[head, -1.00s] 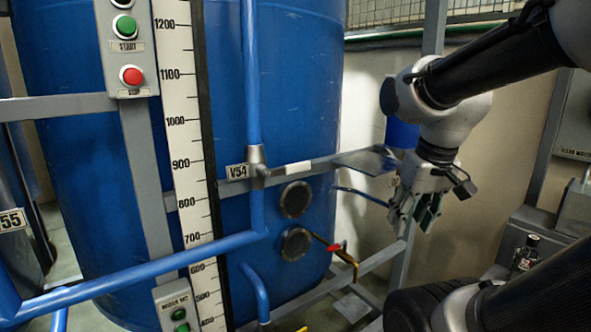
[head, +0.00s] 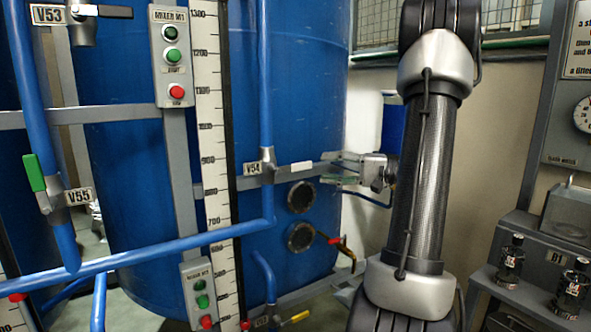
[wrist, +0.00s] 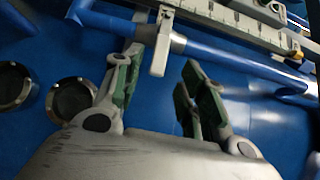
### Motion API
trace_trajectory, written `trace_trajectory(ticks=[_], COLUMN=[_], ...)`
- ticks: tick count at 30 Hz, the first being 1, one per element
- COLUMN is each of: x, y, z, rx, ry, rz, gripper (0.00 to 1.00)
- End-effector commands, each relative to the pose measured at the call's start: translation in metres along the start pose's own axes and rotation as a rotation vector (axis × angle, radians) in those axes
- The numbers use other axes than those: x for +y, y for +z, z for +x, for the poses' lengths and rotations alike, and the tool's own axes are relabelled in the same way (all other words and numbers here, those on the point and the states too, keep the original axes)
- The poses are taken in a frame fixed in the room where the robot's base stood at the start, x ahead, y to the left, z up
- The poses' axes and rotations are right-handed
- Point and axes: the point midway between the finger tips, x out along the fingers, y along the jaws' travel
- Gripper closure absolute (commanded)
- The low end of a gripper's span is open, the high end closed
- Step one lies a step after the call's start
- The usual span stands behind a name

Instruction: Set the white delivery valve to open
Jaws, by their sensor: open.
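The valve labelled V54 (head: 262,166) sits on the vertical blue pipe in front of the large blue tank. Its handle, with a white end (head: 301,167), points right, across the pipe. I take this for the white delivery valve. My gripper (head: 328,168) is open and empty, just right of the handle, with its fingers pointing left at it. In the wrist view, the pale handle (wrist: 159,57) shows between and a little beyond the two green-padded fingertips (wrist: 160,62). I cannot tell whether the fingers reach around it; nothing is gripped.
A white scale (head: 211,120) stands left of the valve. Two round ports (head: 300,197) and a red-handled valve (head: 335,240) are below. Green-handled V55 (head: 36,175) and V53 (head: 82,20) are at left. A grey rail (head: 240,182) crosses behind. A bench (head: 540,290) stands at right.

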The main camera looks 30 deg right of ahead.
Motion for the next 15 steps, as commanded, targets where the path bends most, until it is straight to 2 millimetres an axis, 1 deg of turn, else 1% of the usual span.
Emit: trace_trajectory(ticks=[4,12,15], x=[0.0,0.001,0.001], y=[0.001,0.002,0.002], z=[0.015,0.06,0.071], rx=[-0.005,-0.006,-0.004], ry=[0.001,0.004,0.005], rz=[-0.019,-0.014,-0.014], gripper=[0.59,0.59,0.59])
